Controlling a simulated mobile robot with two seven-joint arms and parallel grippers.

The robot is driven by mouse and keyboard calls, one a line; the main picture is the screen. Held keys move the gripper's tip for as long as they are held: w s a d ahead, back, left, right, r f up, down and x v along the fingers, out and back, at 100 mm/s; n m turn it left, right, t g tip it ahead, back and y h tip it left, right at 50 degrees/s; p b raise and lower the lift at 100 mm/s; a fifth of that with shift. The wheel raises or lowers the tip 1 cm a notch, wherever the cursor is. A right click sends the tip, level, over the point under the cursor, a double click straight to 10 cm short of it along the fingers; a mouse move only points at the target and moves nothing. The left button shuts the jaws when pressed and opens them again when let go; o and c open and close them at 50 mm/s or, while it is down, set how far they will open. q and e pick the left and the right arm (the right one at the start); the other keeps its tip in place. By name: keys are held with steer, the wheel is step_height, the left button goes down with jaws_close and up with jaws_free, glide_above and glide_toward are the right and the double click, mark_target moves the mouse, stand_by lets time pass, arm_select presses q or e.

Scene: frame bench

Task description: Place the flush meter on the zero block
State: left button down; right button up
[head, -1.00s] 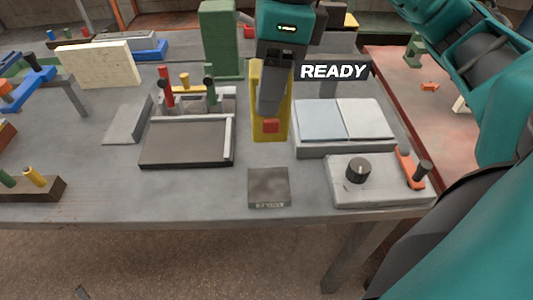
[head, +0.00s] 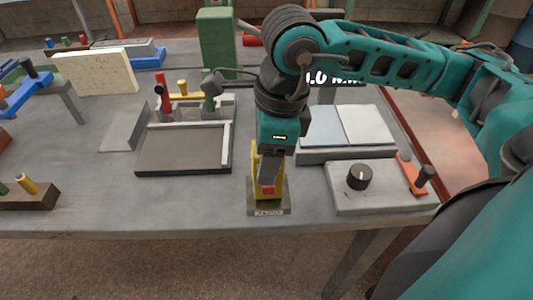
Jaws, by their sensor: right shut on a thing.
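The flush meter (head: 279,187), yellow with a red part low on its front, stands upright at the zero block (head: 284,208) near the table's front edge. Its lower end appears to be on the block's top, but whether it touches is hard to tell. The dark grey block carries a "ZERO" label on its front. My right gripper (head: 268,180) points down from above and is shut on the flush meter, hiding part of it. My left gripper is not in view.
A control box (head: 345,200) with a black knob and an orange lever stands right of the block. Behind it are two pale panels on a base (head: 365,125). A dark tray (head: 180,155) lies to the left. A display (head: 345,77) is partly hidden by my arm.

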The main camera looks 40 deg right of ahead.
steer(key=shift+f, duration=0.1)
steer(key=o, duration=1.2)
steer(key=shift+o, duration=0.2)
steer(key=shift+r, duration=0.2)
steer(key=r, duration=0.4)
steer(key=d+r, duration=0.1)
steer(key=r, duration=0.3)
steer(key=s+r+p, duration=0.1)
steer(key=r, duration=0.2)
steer(key=shift+d+r, duration=0.25)
steer(key=shift+r, duration=0.15)
